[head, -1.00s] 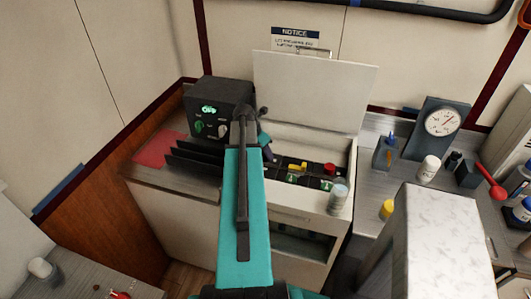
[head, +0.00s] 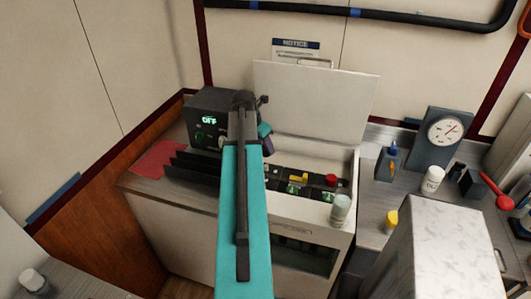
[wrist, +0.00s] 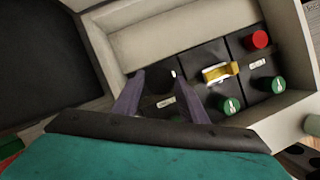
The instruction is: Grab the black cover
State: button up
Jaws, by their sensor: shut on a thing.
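The black cover (wrist: 156,82) is a small dark piece between my fingertips in the wrist view, against the dark breaker panel. My gripper (wrist: 160,92) has two purple-grey fingers, closed on its sides. In the head view my gripper (head: 265,138) is partly behind my teal arm, above the left part of the open breaker box (head: 345,190). The cover cannot be made out in the head view. Its lower edge and its gap to the panel are hard to tell.
The panel has a yellow handle (wrist: 220,72), a red button (wrist: 257,39) and green knobs (wrist: 230,105). A raised lid (head: 315,97) stands behind. A black unit with a green display (head: 205,112) is at left. A jar (head: 340,208) sits on the box's right corner.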

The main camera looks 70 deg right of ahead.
jog(key=shift+r, duration=0.65)
jog(key=shift+a, duration=0.15)
